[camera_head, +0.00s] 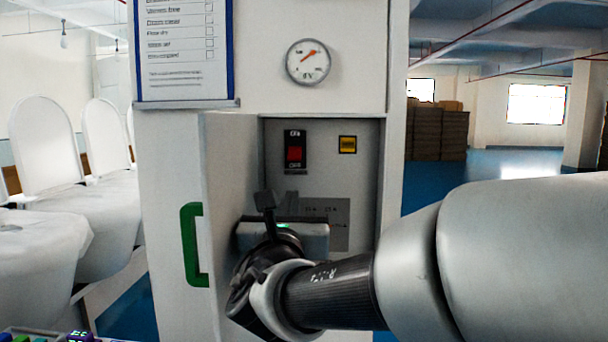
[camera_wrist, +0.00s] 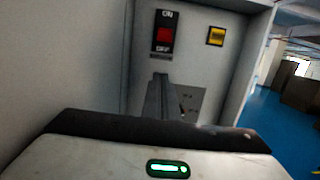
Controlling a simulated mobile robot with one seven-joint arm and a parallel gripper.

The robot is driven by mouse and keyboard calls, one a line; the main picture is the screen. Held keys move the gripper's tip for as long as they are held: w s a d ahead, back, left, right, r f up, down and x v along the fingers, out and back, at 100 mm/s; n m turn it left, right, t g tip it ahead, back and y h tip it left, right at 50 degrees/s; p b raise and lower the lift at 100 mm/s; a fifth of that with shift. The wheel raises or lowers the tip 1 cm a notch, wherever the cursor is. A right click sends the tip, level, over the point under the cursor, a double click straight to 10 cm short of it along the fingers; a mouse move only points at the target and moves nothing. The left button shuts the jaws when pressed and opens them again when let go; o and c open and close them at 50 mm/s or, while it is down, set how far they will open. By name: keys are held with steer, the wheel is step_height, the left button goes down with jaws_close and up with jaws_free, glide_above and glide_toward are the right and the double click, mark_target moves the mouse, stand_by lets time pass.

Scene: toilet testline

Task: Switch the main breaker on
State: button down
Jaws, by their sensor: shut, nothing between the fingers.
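The main breaker (camera_head: 295,150) is a black plate with ON at the top, OFF at the bottom and a red rocker between. It is on the grey back panel inside the open cabinet. The red part sits in the lower half of the plate. The breaker also shows in the wrist view (camera_wrist: 165,34), at top centre. My gripper (camera_head: 266,199) is in front of the cabinet opening, below and a little left of the breaker. In the wrist view its fingers (camera_wrist: 160,79) are together and empty, pointing at the panel just below the breaker, with no visible contact.
A yellow square button (camera_head: 347,144) is right of the breaker. The cabinet door (camera_head: 222,165) stands open on the left, with a green handle (camera_head: 193,245). A gauge (camera_head: 308,61) and a clipboard (camera_head: 184,50) are above. White toilets (camera_head: 50,140) stand at left.

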mark_target(296, 180)
steer(key=w, duration=0.5)
steer(key=w+r, duration=0.1)
steer(key=w, duration=0.1)
steer(key=shift+w+d+r, duration=0.1)
steer(key=shift+w, duration=0.05)
steer(key=s+r, duration=0.1)
steer(key=r, duration=0.1)
steer(key=shift+s+r+p, duration=0.3)
steer(key=shift+s+r, duration=0.05)
steer(key=shift+s, duration=0.05)
steer(key=shift+s+r, duration=0.25)
steer(key=shift+r, duration=0.1)
steer(key=shift+r+p, duration=0.15)
steer(key=shift+p, duration=0.25)
steer(key=p, duration=0.2)
steer(key=shift+s+r+g+p, duration=0.1)
steer(key=shift+r+g+p, duration=0.05)
steer(key=shift+g+p, duration=0.25)
